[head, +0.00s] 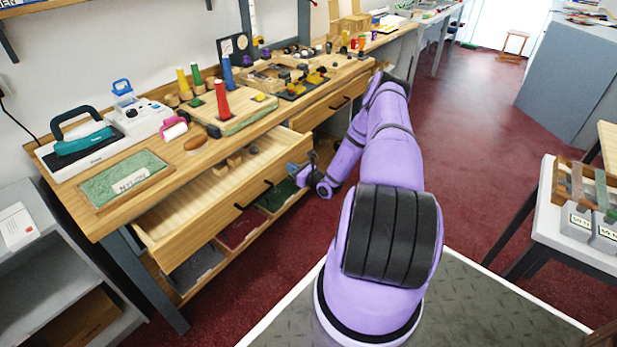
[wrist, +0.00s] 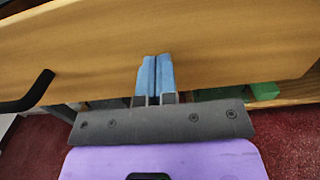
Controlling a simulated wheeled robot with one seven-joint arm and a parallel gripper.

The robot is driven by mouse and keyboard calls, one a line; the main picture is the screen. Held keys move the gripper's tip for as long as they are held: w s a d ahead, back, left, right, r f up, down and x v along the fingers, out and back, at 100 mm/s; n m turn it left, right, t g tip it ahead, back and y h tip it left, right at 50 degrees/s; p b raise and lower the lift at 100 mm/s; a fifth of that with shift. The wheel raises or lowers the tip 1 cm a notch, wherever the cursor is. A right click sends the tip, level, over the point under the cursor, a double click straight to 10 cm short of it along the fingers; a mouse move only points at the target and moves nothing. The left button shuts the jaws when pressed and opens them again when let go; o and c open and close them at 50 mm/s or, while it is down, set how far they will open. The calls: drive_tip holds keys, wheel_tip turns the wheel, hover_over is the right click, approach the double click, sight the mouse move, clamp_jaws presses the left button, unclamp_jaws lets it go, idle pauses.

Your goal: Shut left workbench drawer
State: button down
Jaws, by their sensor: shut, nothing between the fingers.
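The left workbench drawer (head: 195,212) stands pulled out from the workbench (head: 110,215), with a few small wooden pieces inside. Its front has two black handles, and one handle (wrist: 28,92) shows at the left in the wrist view. My gripper (head: 295,168) is at the right end of the drawer front. In the wrist view its blue fingertips (wrist: 154,75) are together with nothing between them. They point at the wooden drawer front (wrist: 215,45); I cannot tell whether they touch it.
The right drawer (head: 335,104) looks closed. Bins (head: 238,229) sit on a shelf under the open drawer. Tools and coloured pegs (head: 221,98) crowd the bench top. A grey shelf unit (head: 50,275) stands at left. The red floor (head: 465,130) is clear at right.

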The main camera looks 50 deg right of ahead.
drive_tip(key=w, duration=0.8)
drive_tip(key=w+a, duration=0.1)
drive_tip(key=w, duration=0.4)
drive_tip(key=shift+w+r, duration=0.15)
drive_tip(key=shift+w, duration=0.15)
